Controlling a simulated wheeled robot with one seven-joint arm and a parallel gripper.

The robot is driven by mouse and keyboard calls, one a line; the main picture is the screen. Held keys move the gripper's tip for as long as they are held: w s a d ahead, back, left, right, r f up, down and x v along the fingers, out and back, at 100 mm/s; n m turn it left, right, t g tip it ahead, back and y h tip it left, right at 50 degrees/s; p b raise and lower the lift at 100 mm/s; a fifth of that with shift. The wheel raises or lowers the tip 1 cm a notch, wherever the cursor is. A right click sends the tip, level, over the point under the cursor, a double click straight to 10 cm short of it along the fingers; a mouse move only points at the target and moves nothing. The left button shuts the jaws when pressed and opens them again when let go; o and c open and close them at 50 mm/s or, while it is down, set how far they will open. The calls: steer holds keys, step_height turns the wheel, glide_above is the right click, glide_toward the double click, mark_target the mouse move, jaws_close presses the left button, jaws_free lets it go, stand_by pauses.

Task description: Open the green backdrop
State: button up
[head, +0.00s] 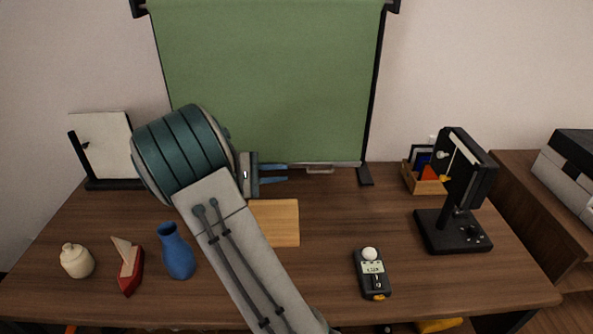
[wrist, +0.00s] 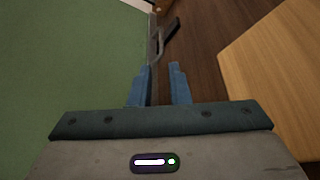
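The green backdrop (head: 270,75) hangs as a flat sheet between two dark side posts at the back of the desk. Its lower edge is near the desk top, with a pale bottom bar and a small grey handle (head: 320,170). In the wrist view the green sheet (wrist: 70,55) fills the left side, and the handle (wrist: 170,38) shows ahead of the fingers. My gripper (head: 274,174) is at the left of the handle, apart from it. Its two blue fingers (wrist: 160,85) are spread with nothing between them. My arm hides the backdrop's lower left part.
A wooden board (head: 285,222) lies on the desk below my gripper. A blue vase (head: 176,252), red-and-white boat (head: 131,277) and cream jar (head: 76,261) stand at left. A light meter (head: 371,275), black lamp-like device (head: 452,230) and small wooden box (head: 428,186) stand at right.

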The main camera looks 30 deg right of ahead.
steer(key=shift+v, duration=1.15)
steer(key=shift+c, duration=0.4)
